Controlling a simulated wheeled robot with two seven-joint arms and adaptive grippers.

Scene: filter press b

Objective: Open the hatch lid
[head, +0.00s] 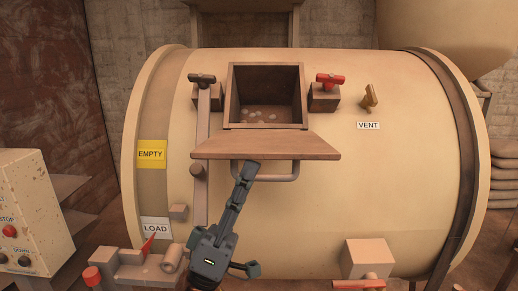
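The hatch lid (265,146) is a brown plate at the front edge of the hatch opening (266,95) on the cream drum. It is swung out towards me, and the opening is uncovered, with several pale lumps inside. A bar handle (291,175) shows below the lid's near edge. My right gripper (249,170) reaches up from below, its dark fingertips at the left part of the handle, close to the lid's edge. The fingers are seen edge-on, so whether they are closed around the bar is hidden. My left gripper is out of view.
Beside the opening stand a black-handled clamp (202,79) on the left and a red-handled one (330,80) on the right. A brass vent valve (370,96) is further right. A control box (32,215) stands at the left. A vertical bar (201,150) runs left of the lid.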

